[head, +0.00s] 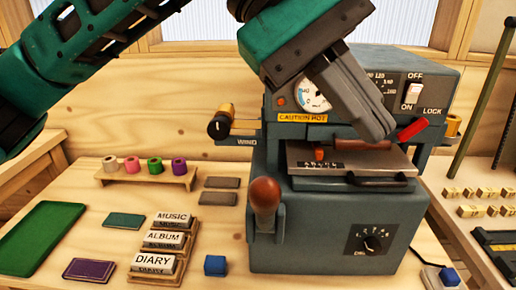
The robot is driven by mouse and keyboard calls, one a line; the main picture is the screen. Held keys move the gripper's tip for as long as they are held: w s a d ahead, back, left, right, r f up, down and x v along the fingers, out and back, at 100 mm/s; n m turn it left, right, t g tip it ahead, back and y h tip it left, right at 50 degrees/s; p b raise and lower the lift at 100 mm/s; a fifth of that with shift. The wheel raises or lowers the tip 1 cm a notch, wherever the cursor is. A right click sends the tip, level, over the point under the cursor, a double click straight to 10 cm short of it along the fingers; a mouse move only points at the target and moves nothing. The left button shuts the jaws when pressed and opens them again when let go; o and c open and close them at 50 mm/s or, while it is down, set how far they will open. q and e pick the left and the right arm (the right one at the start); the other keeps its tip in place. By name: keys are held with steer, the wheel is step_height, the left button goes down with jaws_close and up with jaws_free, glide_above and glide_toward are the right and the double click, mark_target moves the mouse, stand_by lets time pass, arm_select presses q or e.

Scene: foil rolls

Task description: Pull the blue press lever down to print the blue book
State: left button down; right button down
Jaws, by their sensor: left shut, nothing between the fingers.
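The blue-grey press (330,225) stands on the wooden table. A lever with a brown grip (265,195) is at its front left side; only its mount looks blue-grey. My left gripper (378,135) is shut and empty, in front of the press's upper face, above and right of the brown grip and apart from it. It hides part of the dial and front panel. A plate (345,157) with a small row of type sits in the press opening. I cannot make out a blue book. My right gripper is not in view.
A red LOCK handle (412,130) and an ON/OFF switch (413,93) are on the right. Foil rolls stand on a rack (145,175). Labelled type blocks (160,240), a blue cube (215,266), and green (40,237) and purple (89,270) covers lie left.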

arm_select(q)
steer(key=w+a+r+m+t+y, duration=0.1)
steer(key=w+a+t+y, duration=0.1)
steer(key=a+t+y, duration=0.15)
step_height(320, 180, up, 5)
steer(key=t+y, duration=0.3)
glide_above(257, 179)
steer(key=a, duration=0.1)
steer(key=shift+a+f+m, duration=0.1)
steer(key=shift+a+m, duration=0.1)
steer(key=shift+m, duration=0.2)
steer(key=shift+f, duration=0.1)
steer(key=x, duration=1)
steer(key=shift+w+a+f+b, duration=0.1)
steer(key=shift+f+b, duration=0.05)
steer(key=shift+b, duration=0.2)
steer(key=shift+s+f, duration=0.7)
steer(key=shift+f, duration=0.25)
steer(key=shift+s+d+f, duration=0.25)
steer(key=shift+s+f, duration=0.1)
steer(key=shift+f, duration=0.2)
